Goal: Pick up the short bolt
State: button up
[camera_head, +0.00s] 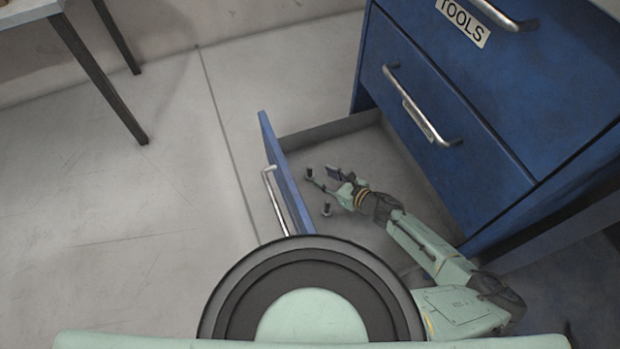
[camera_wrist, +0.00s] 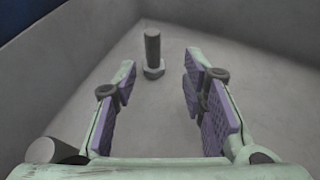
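Two dark bolts stand upright on their heads in the open drawer. One bolt (camera_head: 309,173) is at the tips of my gripper (camera_head: 322,177); in the wrist view this bolt (camera_wrist: 152,50) stands ahead of and between the spread fingers, apart from the pads. The other bolt (camera_head: 326,209) stands beside the gripper, nearer my base. A dark round end (camera_wrist: 43,153) at the wrist view's lower left looks like that bolt, mostly hidden. I cannot tell for sure which is the short one. My gripper (camera_wrist: 162,95) is open and empty, low in the drawer.
The open drawer (camera_head: 345,125) has grey walls and a blue front (camera_head: 284,178) with a metal handle, close to the gripper. The blue tool cabinet (camera_head: 455,160) rises behind it with closed drawers. A table (camera_head: 95,75) stands far left. The drawer floor around the bolts looks clear.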

aim_at(310, 171)
jog(key=x, duration=0.3)
jog(key=b+x, duration=0.1)
jog(key=x, duration=0.3)
jog(key=shift+s+a+r, duration=0.1)
jog(key=shift+s+a, duration=0.05)
jog(key=shift+a, duration=0.3)
jog(key=shift+c, duration=0.6)
grip_shut()
